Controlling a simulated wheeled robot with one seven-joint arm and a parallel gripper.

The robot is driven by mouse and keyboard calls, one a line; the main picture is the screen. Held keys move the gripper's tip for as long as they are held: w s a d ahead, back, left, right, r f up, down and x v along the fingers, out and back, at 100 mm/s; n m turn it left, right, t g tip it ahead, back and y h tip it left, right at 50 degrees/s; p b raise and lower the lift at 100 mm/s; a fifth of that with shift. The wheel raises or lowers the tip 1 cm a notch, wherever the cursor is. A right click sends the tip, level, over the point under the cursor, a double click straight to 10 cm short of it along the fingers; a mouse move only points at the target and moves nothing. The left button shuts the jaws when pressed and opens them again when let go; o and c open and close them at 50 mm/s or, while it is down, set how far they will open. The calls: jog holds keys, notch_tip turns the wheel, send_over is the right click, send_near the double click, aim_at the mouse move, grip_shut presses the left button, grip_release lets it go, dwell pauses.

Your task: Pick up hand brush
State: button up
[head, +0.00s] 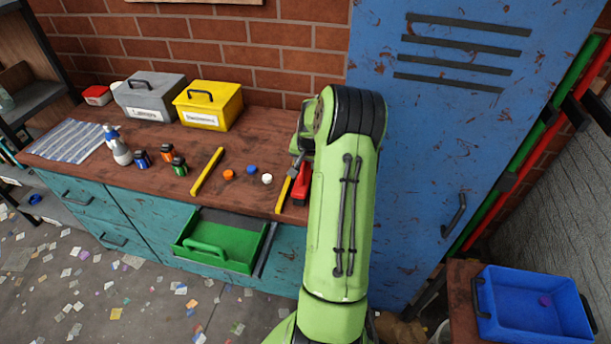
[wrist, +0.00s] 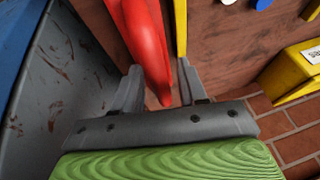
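A red object with a rounded handle, which looks like the hand brush (head: 301,184), lies near the front edge of the wooden bench, partly hidden by my arm. No bristles show. In the wrist view the red handle (wrist: 147,40) runs down between my fingers, with a small gap visible on the side of the right finger. My gripper (wrist: 160,72) is open around or just above the handle; I cannot tell the exact height. In the head view my gripper (head: 297,158) is mostly hidden behind my arm.
A yellow bar (wrist: 181,25) lies close beside the right finger. Another yellow bar (head: 207,171) and small coloured discs lie left on the bench (head: 245,140). A yellow box (head: 208,106) and grey box (head: 150,97) stand behind. A blue locker (head: 440,130) stands right.

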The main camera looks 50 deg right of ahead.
grip_shut()
